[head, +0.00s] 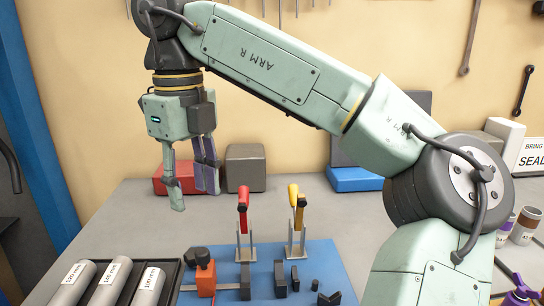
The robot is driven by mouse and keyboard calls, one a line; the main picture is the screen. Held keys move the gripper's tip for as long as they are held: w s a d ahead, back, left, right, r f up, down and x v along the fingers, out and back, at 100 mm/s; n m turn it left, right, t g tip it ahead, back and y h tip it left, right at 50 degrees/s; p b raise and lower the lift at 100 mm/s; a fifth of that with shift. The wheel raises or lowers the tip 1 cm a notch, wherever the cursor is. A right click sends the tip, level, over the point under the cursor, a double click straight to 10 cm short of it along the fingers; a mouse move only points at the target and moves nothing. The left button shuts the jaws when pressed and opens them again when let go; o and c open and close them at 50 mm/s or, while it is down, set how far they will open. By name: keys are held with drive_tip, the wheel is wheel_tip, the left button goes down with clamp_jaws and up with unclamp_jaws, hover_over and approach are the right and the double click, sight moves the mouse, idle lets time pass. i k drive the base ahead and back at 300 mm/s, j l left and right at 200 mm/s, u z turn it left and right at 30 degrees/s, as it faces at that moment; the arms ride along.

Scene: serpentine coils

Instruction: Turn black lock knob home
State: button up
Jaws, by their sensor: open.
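A black knob (195,256) sits on top of an orange block (206,277) on the blue mat (325,262). It looks like the lock knob, though its turn position cannot be read from here. My gripper (194,199) points down with its fingers apart and nothing between them. It appears above the knob in the picture, clear of it and of the mat. The distance in depth between gripper and knob cannot be told.
A red-handled clamp (243,210) and a yellow-handled clamp (299,220) stand upright right of the knob. Several black blocks are near them. A dark tray (170,284) with grey cylinders lies to the left. Red and grey blocks (246,167) stand behind.

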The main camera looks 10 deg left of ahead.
sight(189, 257)
drive_tip(key=k, duration=1)
